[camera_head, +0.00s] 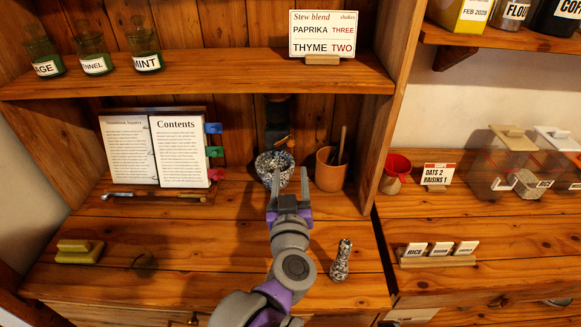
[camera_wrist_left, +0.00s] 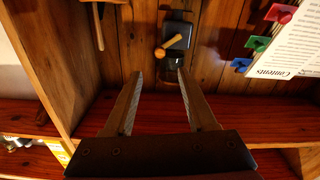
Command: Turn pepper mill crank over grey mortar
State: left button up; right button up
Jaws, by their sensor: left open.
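The grey speckled mortar (camera_head: 262,160) stands on the shelf counter near the back wall. Behind and above it is the dark pepper mill (camera_head: 278,122) on the back panel. In the left wrist view the mill (camera_wrist_left: 178,38) shows a pale wooden crank handle (camera_wrist_left: 168,46) on its face. My left gripper (camera_head: 288,182) is open and empty, in front of the mortar and partly covering it. In the wrist view its fingertips (camera_wrist_left: 160,76) point toward the mill, apart from the crank. My right gripper is not in view.
A terracotta pot (camera_head: 330,175) with utensils stands right of the mortar. An open book (camera_head: 180,152) on a stand is at left. A speckled pestle (camera_head: 341,260) stands front right. A yellow-green block (camera_head: 79,251) lies front left. The upper shelf (camera_head: 200,80) overhangs the mortar.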

aim_at(291, 145)
pick_arm(q)
jog(key=shift+s, duration=0.1)
dwell(0.3)
jog(key=w+n, duration=0.4)
jog(key=n, duration=0.7)
jog(key=w+n+p, duration=0.1)
jog(key=w+n, duration=0.4)
jog(key=n, duration=0.6)
jog(key=w+n+y+p, duration=0.1)
jog(key=w+n, duration=0.3)
jog(key=n, duration=0.7)
jog(key=shift+w, duration=0.15)
grip_shut()
